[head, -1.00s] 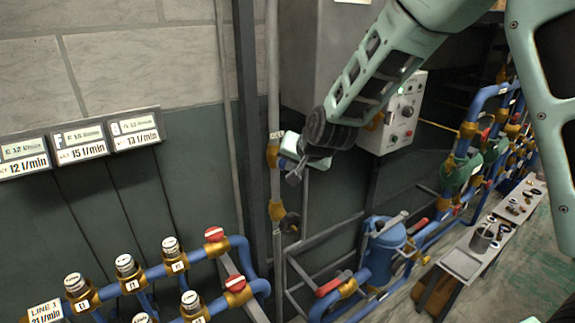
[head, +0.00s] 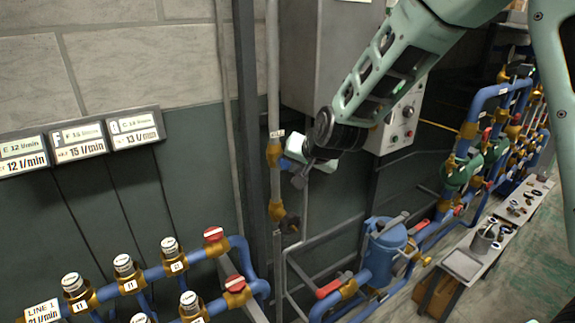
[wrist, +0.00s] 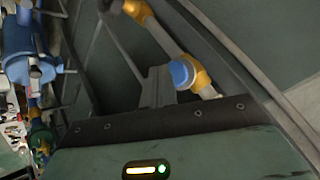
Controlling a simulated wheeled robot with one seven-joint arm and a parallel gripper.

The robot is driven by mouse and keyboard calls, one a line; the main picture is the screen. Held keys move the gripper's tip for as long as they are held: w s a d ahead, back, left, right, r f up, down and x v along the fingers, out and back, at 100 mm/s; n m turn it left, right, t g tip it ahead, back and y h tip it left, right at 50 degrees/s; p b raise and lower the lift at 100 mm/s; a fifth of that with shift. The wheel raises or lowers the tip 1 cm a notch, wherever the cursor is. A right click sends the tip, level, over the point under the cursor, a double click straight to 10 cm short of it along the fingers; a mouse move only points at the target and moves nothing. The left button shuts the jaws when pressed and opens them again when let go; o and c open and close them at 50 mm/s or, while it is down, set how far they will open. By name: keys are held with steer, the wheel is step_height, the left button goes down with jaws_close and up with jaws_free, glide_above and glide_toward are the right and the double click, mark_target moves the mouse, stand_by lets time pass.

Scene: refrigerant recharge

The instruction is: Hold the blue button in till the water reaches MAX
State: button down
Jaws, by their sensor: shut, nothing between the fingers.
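In the wrist view, a round blue button (wrist: 182,73) with a pale rim sits on a brass fitting of a grey upright pipe. My gripper (wrist: 156,84) is shut and empty. In that picture its grey fingertips lie just left of the button; whether they touch it I cannot tell. In the head view my gripper (head: 299,181) is in front of the wall, just right of the upright pipe (head: 274,70) and its brass fittings. No water level or MAX mark can be made out in either view.
A grey control box (head: 400,120) with knobs stands right of my gripper. A blue vessel (head: 386,248) and red-handled pipework are below right. Capped fittings on a blue pipe (head: 205,254) are lower left. Flow signs (head: 80,142) hang on the left wall. A bench (head: 475,258) is at right.

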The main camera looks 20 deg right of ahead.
steer(key=shift+s, duration=0.1)
steer(key=s, duration=0.1)
steer(key=s+d+b, duration=0.1)
steer(key=s, duration=0.1)
steer(key=s+b, duration=0.1)
steer(key=shift+s+d, duration=0.3)
steer(key=s+a+f+n+g+y+b, duration=0.1)
steer(key=s+a+n+g, duration=0.25)
steer(key=s, duration=0.55)
steer(key=s+a+f+n+g+b, duration=0.1)
steer(key=s+a+f+n+g, duration=0.1)
steer(key=s+a+n, duration=0.45)
steer(key=s+d+f+n+g+h, duration=0.1)
steer(key=s+d+n+g+h, duration=0.1)
steer(key=s, duration=1.4)
steer(key=shift+d+n+g, duration=0.4)
steer(key=shift+d+g, duration=0.1)
steer(key=shift+g, duration=0.05)
stand_by(0.9)
